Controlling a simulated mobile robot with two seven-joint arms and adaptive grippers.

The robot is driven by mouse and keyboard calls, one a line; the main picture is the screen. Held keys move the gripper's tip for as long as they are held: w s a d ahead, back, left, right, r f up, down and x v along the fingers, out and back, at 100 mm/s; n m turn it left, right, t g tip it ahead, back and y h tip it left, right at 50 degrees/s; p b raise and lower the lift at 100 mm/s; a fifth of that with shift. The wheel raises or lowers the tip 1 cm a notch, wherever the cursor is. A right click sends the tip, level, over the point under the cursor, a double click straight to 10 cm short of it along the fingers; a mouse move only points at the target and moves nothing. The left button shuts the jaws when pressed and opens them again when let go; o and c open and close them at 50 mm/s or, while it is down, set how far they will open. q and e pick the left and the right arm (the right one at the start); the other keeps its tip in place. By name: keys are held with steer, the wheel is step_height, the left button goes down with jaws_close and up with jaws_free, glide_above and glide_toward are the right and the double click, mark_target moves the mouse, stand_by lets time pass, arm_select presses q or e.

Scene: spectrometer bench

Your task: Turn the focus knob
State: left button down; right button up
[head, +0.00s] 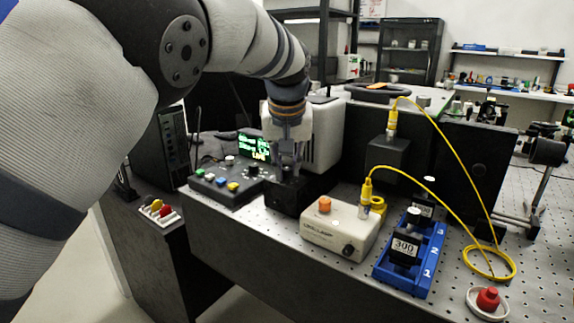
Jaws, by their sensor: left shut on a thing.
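My left gripper (288,168) points down over a small dark block (288,200) near the front edge of the bench. Its fingers are shut on the focus knob at the top of this block. The knob is mostly hidden between the fingers, so I cannot see its turn angle. Behind it stands a pale instrument housing (326,135). A control box (232,185) with coloured buttons and a lit screen (255,147) with green and yellow text stand to the left. My right gripper is not in view.
A cream lamp box (335,230) with an orange button stands close to the right. Beyond it are a blue numbered rack (408,262), a looping yellow fibre cable (468,165) and a red button (488,299). The perforated bench (510,195) has bare room at right.

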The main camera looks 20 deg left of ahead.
arm_select(q)
steer(key=shift+f+n+y, duration=0.1)
steer(key=shift+n+y, duration=0.2)
steer(key=shift+n, duration=0.5)
steer(key=shift+d, duration=0.1)
steer(key=c, duration=1.5)
jaws_free()
steer(key=v, duration=1.2)
steer(key=shift+w, duration=0.2)
